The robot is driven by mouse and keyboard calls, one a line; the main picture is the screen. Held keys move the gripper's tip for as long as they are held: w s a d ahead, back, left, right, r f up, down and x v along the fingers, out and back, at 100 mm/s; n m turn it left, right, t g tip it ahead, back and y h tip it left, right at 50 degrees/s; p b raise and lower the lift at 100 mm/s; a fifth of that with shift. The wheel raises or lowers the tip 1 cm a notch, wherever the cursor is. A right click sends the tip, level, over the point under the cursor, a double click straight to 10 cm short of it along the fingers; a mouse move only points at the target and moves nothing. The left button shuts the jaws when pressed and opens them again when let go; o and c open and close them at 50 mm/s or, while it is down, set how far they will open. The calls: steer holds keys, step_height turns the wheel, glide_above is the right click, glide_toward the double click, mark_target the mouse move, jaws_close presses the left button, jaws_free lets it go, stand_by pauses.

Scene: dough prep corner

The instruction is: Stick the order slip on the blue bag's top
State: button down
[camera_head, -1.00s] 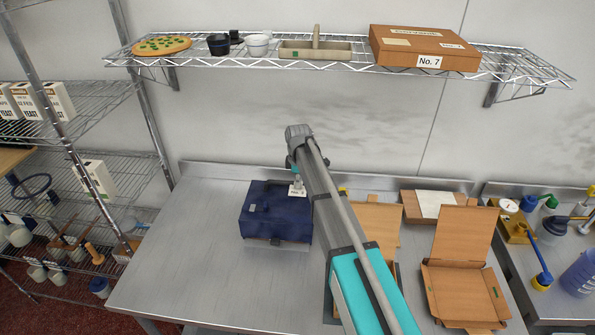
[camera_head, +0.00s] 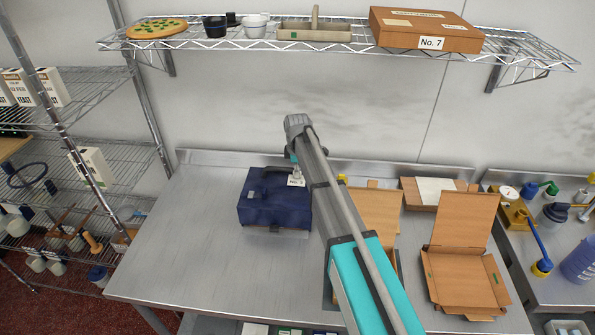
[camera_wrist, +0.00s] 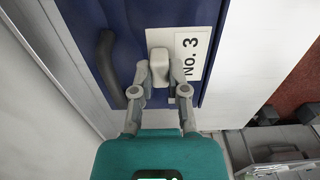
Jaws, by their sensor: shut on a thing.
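The blue bag (camera_head: 262,209) stands on the steel table, with a dark handle (camera_wrist: 112,62) on its top. The white order slip (camera_wrist: 192,52), printed "No. 3", is over the bag's top at the right side; it also shows in the head view (camera_head: 298,183). My gripper (camera_wrist: 159,72) is shut on the slip's pale grey grip block. The slip looks flat and close against the bag's top, but I cannot tell whether it touches. In the head view my arm hides part of the bag's right side.
Open cardboard boxes (camera_head: 460,246) stand on the table right of my arm. A wall shelf (camera_head: 352,46) above carries a box marked "No. 7" (camera_head: 410,20), a pizza (camera_head: 157,28) and a tray. The table left of the bag is clear.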

steer(key=b, duration=0.5)
glide_above(297, 193)
steer(key=shift+f, duration=2.85)
steer(key=shift+f+b, duration=1.25)
steer(key=shift+b, duration=0.05)
steer(key=c, duration=0.6)
jaws_free()
steer(key=shift+r, duration=0.1)
steer(key=shift+o, duration=0.2)
steer(key=shift+r, duration=0.1)
steer(key=shift+r+p, duration=3.9)
steer(key=shift+p, duration=0.2)
